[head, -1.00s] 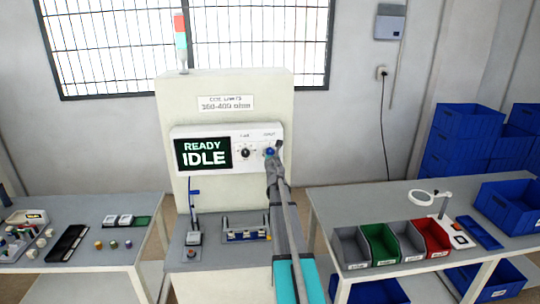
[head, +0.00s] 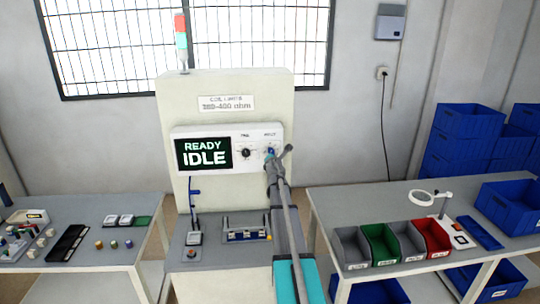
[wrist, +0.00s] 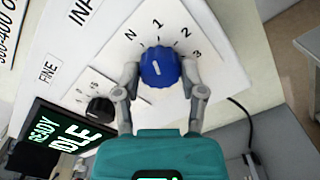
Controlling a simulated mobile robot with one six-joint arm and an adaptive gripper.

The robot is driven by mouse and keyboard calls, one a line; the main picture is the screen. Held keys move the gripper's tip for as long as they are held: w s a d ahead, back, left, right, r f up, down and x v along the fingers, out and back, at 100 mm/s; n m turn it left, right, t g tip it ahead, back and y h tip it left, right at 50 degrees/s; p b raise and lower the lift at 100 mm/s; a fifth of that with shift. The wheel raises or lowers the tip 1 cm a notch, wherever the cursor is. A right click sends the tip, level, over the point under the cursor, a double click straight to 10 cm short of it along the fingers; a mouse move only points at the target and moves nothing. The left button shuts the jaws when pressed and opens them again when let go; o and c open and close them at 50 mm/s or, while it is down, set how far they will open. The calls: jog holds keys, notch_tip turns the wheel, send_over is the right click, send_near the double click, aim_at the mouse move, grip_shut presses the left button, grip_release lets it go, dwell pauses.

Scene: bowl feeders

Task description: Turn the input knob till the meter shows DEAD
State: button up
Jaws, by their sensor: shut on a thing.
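The blue input knob (wrist: 158,68) sits on the white meter panel, under a dial scale marked N, 1, 2 and 3. It has a short white mark on its face; exactly which scale mark it points to is hard to tell. My gripper (wrist: 160,77) has one finger on each side of the knob and is shut on it. In the head view the knob (head: 270,152) is partly hidden by my gripper (head: 271,159). The meter display (head: 204,154) reads "READY IDLE".
A black knob (head: 245,153) labelled FINE in the wrist view sits left of the input knob. Below the panel is a bench with a fixture (head: 245,234) and a probe stand (head: 193,238). Side tables stand left and right with parts and bins (head: 383,243).

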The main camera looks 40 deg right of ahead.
jog(key=shift+m, duration=1.2)
jog(key=o, duration=1.1)
jog(key=shift+w, duration=0.1)
jog(key=shift+o, duration=0.2)
jog(key=v, duration=1.2)
jog(key=shift+a+m, duration=0.2)
jog(key=shift+m, duration=0.1)
